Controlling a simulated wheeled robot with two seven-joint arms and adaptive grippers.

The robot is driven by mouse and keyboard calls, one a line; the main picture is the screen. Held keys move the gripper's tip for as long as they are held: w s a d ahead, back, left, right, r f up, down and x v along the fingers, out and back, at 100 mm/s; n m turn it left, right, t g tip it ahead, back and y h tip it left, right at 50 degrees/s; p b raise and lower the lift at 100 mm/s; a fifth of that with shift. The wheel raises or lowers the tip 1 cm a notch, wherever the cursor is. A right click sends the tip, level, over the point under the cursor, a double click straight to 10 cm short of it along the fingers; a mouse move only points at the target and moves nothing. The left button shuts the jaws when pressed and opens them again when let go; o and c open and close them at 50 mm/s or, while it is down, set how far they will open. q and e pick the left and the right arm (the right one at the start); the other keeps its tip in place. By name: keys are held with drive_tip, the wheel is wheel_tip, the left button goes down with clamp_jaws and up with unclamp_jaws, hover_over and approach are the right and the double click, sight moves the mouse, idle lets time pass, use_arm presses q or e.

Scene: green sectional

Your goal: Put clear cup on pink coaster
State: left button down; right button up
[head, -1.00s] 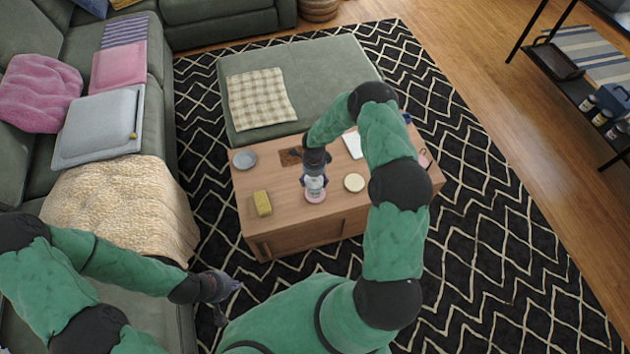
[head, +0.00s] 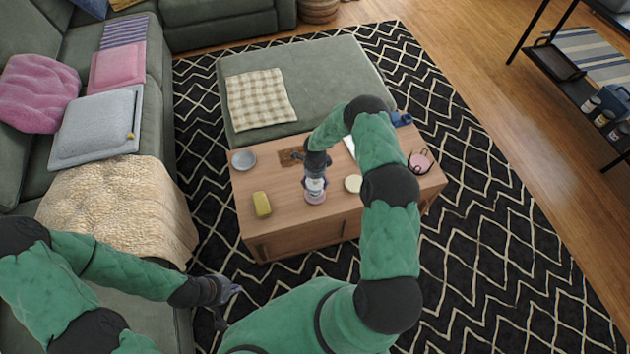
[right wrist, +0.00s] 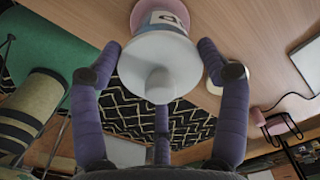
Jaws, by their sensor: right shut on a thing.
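A pale cup-like container (head: 315,186) with a blue label stands upright on the coffee table at the pink coaster (head: 315,198). In the right wrist view, the container (right wrist: 158,62) shows a white round top with a knob, and the pink coaster (right wrist: 168,10) shows at its far end. Whether its base rests fully on the coaster is hard to tell. My right gripper (head: 315,178) is above it, its purple fingers (right wrist: 160,58) on either side, shut on it. My left gripper (head: 230,305) hangs empty off the table's front left, fingers apart.
The wooden table (head: 280,225) also holds a yellow sponge (head: 262,204), a grey dish (head: 243,160), a cream disc (head: 353,184), a brown flat piece (head: 290,157) and a pink item (head: 419,162). A blue object (head: 402,118) is at the back right.

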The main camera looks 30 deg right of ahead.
drive_tip(key=shift+f, duration=0.15)
drive_tip(key=o, duration=1.7)
